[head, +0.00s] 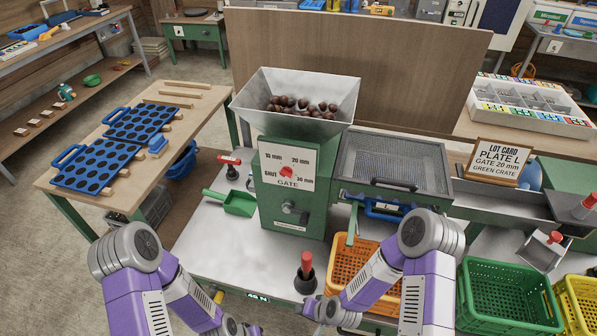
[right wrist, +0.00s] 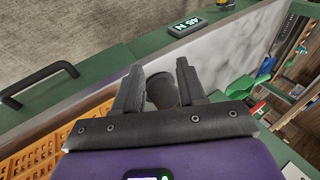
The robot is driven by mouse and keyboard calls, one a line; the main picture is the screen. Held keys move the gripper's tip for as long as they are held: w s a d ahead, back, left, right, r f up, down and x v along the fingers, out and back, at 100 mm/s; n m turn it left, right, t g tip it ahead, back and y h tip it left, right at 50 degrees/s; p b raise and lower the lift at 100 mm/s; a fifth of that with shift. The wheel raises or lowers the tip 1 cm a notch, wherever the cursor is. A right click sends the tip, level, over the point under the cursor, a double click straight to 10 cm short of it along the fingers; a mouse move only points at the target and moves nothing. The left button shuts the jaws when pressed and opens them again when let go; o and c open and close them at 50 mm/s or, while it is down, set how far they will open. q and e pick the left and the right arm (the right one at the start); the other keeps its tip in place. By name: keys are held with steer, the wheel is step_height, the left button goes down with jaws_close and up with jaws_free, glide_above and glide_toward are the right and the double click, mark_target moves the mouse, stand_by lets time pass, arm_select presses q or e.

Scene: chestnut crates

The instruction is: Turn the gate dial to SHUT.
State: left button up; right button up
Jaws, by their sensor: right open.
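The gate dial (head: 288,172) is a small red knob on a white plate marked 10 mm, 20 mm, 30 mm, SHUT and GATE, on the front of the green hopper machine (head: 325,190). It is too small to tell which mark it points to. My right gripper (right wrist: 157,82) is open in the right wrist view, low over the front edge of the bench and well short of the dial. A dark rounded thing shows between its fingers; I cannot tell if they touch it. My left arm reaches in at lower left; its gripper is out of frame.
The hopper (head: 295,100) holds chestnuts. An orange crate (head: 362,268) and a green crate (head: 508,295) sit at right. The bench in front of the machine is mostly clear.

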steer(key=w+a+r+m+t+y, duration=0.1)
steer(key=w+a+r+m+t, duration=0.1)
steer(key=w+a+r+t, duration=0.3)
steer(key=w+a+r+m+t, duration=0.15)
steer(key=w+a, duration=0.25)
steer(key=w, duration=0.4)
steer(key=m+t+h+b, duration=0.1)
steer(key=m+t+h, duration=0.8)
steer(key=m, duration=1.1)
glide_toward(283, 175)
steer(key=w+r+g+h, duration=0.1)
steer(key=w+g+h, duration=0.1)
steer(key=x, duration=0.3)
steer(key=b+x, duration=0.1)
steer(key=x, duration=0.2)
steer(key=shift+w+a, duration=0.2)
steer(key=shift+w, duration=0.05)
steer(key=shift+w+d, duration=0.1)
steer(key=shift+w, duration=0.25)
steer(key=shift+c, duration=0.4)
steer(key=c, duration=0.6)
steer(key=shift+r, duration=0.1)
